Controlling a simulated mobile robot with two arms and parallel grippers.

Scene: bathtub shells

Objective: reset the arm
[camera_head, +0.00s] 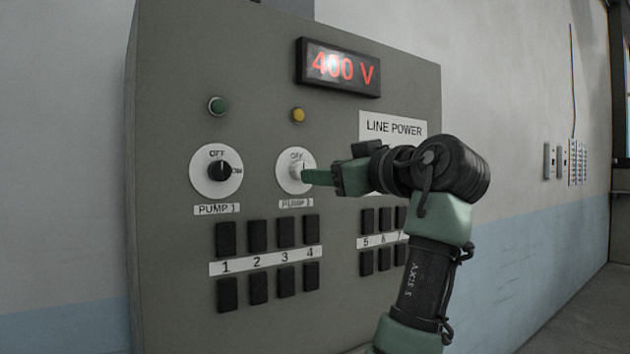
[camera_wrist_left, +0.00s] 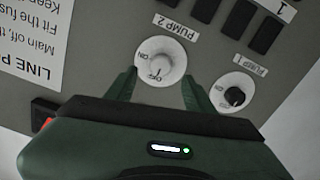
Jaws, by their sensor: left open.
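My left gripper (camera_head: 312,177) is at the panel's PUMP 2 switch. In the left wrist view its two green fingers (camera_wrist_left: 160,78) stand apart on either side of the white dial plate (camera_wrist_left: 174,76) with a pale knob (camera_wrist_left: 158,67). The knob is between the fingers, with a gap showing on each side; I cannot tell its exact setting. In the head view the PUMP 2 dial (camera_head: 287,180) is partly hidden by a fingertip. The arm (camera_head: 425,290) rises from the lower right. My right gripper is in neither view.
The grey panel (camera_head: 165,290) carries a PUMP 1 dial with a black knob (camera_head: 219,170), black switches (camera_head: 258,235), a green lamp (camera_head: 217,106), a yellow lamp (camera_head: 298,115) and a red 400 V display (camera_head: 340,67). Open space lies right of the arm, before the wall (camera_head: 540,225).

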